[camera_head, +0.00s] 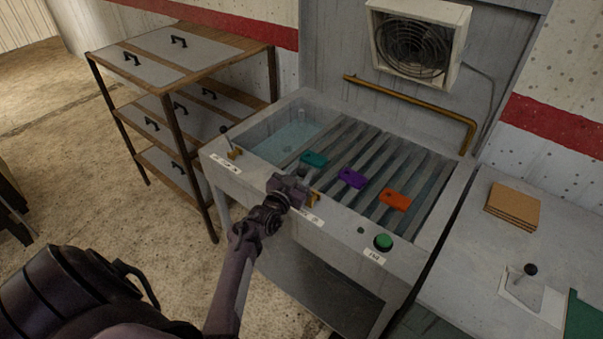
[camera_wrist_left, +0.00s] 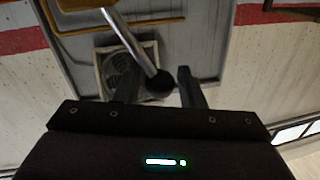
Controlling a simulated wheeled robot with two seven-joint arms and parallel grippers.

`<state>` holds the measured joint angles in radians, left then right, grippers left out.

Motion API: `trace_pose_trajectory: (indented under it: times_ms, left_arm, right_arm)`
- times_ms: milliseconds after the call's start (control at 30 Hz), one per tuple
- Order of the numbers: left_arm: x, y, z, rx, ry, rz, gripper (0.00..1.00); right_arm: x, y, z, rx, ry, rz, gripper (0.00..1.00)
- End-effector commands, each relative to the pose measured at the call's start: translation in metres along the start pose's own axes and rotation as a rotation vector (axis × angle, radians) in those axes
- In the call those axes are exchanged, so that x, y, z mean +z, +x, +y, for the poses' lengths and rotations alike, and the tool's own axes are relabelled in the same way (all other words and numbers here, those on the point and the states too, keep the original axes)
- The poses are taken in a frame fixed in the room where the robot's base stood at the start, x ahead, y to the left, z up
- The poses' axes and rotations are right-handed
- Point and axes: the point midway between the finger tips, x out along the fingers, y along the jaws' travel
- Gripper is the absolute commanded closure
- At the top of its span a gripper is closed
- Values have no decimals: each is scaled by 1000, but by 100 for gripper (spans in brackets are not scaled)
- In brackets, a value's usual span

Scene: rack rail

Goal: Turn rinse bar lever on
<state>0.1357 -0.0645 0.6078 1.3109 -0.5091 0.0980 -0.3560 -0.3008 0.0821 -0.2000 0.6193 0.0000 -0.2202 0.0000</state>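A grey wash station has two lever spots on its front rim (camera_head: 345,237). My left gripper (camera_head: 298,188) is at the middle one, over a brass fitting (camera_head: 315,200), and hides most of that lever. In the left wrist view, a metal lever rod ends in a black knob (camera_wrist_left: 158,84). The knob appears between the two fingers of my open left gripper (camera_wrist_left: 158,88), with a gap on the right; I cannot tell if it touches. The labels are too small to read. My right gripper is not in view.
A green button (camera_head: 383,242) is on the front rim. A brass pipe (camera_head: 410,106) runs along the back. A drawer rack (camera_head: 180,50) stands left, a side table (camera_head: 480,250) right.

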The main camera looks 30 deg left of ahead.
Motion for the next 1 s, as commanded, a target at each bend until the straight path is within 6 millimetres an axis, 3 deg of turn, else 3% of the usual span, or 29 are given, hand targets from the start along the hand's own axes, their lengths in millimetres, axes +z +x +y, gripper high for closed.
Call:
trace_pose_trajectory:
  times_ms: [33,267,667,1000]
  left_arm:
    - [0,0,0,0,0,0,71]
    - [0,0,0,0,-1,0,100]
    - [0,-1,4,0,36,5,100]
    - [-8,-5,22,-3,254,42,100]
  right_arm:
    - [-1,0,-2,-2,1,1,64]
    - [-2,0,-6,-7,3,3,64]
    - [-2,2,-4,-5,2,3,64]
    - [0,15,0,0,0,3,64]
